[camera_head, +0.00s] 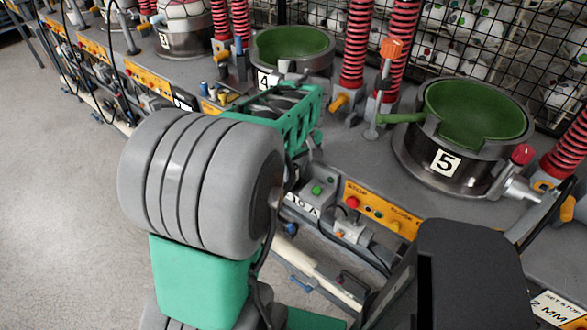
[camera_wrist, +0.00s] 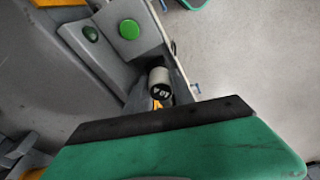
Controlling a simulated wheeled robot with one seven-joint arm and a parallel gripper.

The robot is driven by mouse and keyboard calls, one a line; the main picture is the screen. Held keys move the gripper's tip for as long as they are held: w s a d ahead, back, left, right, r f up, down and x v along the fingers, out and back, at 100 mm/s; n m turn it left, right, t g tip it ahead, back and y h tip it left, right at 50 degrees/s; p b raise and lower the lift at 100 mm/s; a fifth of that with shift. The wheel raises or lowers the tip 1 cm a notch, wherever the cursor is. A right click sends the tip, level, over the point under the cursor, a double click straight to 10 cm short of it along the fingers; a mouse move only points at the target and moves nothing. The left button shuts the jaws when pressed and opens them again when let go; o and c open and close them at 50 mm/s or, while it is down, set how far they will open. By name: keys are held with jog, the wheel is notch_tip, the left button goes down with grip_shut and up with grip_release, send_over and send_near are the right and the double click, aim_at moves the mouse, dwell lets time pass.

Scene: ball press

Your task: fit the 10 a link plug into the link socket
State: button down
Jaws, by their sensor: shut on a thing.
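Just past that edge is a small link plug (camera_wrist: 161,86) with a pale grey end, a dark band with white lettering and a bit of orange. The gripper appears shut on it; the lettering is hard to read. I cannot make out the link socket; my arm covers part of this area.
Press station 5 (camera_head: 445,162), with a green bowl, stands at right on the grey bench. A yellow control panel (camera_head: 378,210) with a red button is on the bench front. Station 4's bowl (camera_head: 290,45) stands behind my arm. The floor (camera_head: 70,200) at left is clear.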

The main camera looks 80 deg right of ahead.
jog(key=shift+f, duration=0.25)
jog(key=c, duration=1)
grip_release()
jog(key=shift+r, duration=0.1)
jog(key=shift+r, duration=0.35)
jog(key=r, duration=0.6)
jog(key=shift+s+a+r, duration=0.15)
jog(key=shift+s+a, duration=0.1)
jog(key=shift+s, duration=0.15)
jog(key=shift+a+r, duration=0.2)
jog(key=shift+r, duration=0.25)
jog(key=shift+f, duration=0.1)
